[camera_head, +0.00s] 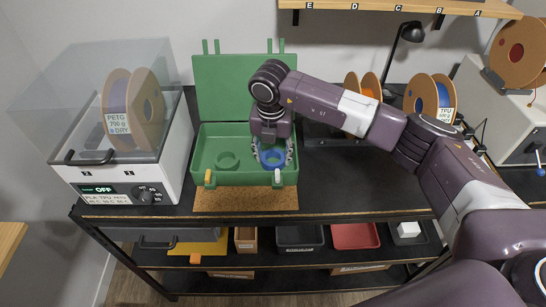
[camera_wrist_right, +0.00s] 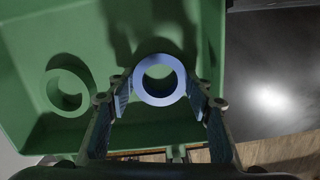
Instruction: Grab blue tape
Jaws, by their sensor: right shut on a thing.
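The blue tape (camera_head: 273,163) is a thick blue ring in the right half of the open green case (camera_head: 201,150). In the right wrist view the blue tape (camera_wrist_right: 160,100) lies between the two finger pads. My right gripper (camera_head: 274,154) reaches down into the case and is shut on the tape's outer sides; it also shows in the right wrist view (camera_wrist_right: 160,103). Whether the tape touches the case floor, I cannot tell. My left gripper is not in view.
A green ring (camera_head: 228,168) stands on the case floor left of the tape. The raised lid (camera_head: 230,85) stands behind. A filament dryer (camera_head: 128,180) is at left. Spools and a black lamp (camera_head: 411,33) stand at right. The lower shelf holds several trays.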

